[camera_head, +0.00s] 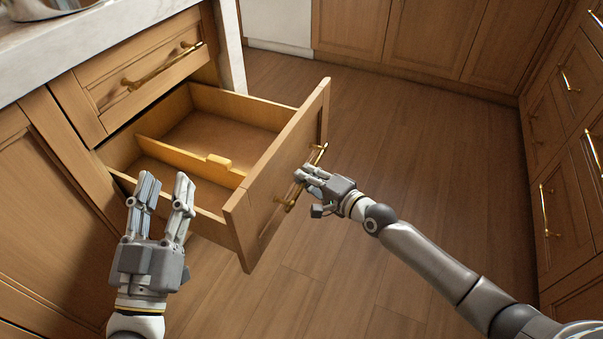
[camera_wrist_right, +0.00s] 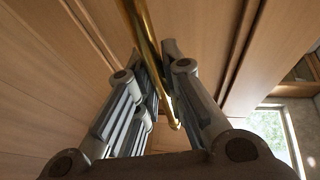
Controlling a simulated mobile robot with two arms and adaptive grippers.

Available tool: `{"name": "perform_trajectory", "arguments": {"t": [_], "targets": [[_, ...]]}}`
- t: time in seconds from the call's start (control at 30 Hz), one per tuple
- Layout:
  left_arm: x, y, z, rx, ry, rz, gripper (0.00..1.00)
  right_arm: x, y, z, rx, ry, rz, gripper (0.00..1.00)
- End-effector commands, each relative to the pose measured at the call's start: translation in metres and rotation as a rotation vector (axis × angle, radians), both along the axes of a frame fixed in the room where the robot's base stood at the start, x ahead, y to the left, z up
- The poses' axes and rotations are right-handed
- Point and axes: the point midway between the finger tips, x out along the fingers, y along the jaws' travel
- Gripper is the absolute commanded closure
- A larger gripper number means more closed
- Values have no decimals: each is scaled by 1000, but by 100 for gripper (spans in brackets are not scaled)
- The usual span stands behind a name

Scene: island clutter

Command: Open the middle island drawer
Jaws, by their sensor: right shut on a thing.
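The middle island drawer (camera_head: 288,165) is pulled well out from the island, and its inside shows a divider (camera_head: 190,160) and no loose objects. Its brass handle (camera_head: 290,195) is on the front panel. My right gripper (camera_head: 306,173) is shut on this handle from the outer side. In the right wrist view the brass bar (camera_wrist_right: 148,50) runs between the fingers of my right gripper (camera_wrist_right: 152,75). My left gripper (camera_head: 164,190) is open and empty, with its fingers pointing up, in front of the island near the drawer's near side.
A shut drawer with a brass handle (camera_head: 162,68) is above the open one, under the pale countertop (camera_head: 60,45). Wooden cabinets (camera_head: 430,40) stand at the back, and drawers (camera_head: 565,150) line the right. The wooden floor (camera_head: 420,150) between is clear.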

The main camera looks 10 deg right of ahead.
Motion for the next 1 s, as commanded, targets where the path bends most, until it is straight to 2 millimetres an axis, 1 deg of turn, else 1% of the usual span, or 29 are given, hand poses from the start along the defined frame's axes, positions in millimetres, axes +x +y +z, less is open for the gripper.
{"name": "perform_trajectory", "arguments": {"t": [0.43, 0.47, 0.6, 0.87, 1.0], "targets": [[0, 0, -1, 0, 2, 1, 60, -2, -1, -1, -1, 2, 2, 100], [0, 0, -1, 0, 2, 0, 60, -2, -1, -1, -1, 2, 2, 86], [0, 0, -1, 0, 1, 1, 60, -2, -2, -1, -1, 2, 1, 68], [0, 0, 0, 0, 0, 0, 60, -1, -2, 0, 0, 0, 1, 67], [0, 0, 1, -1, -1, -1, 60, -6, -4, 0, -1, 1, 0, 67]]}}
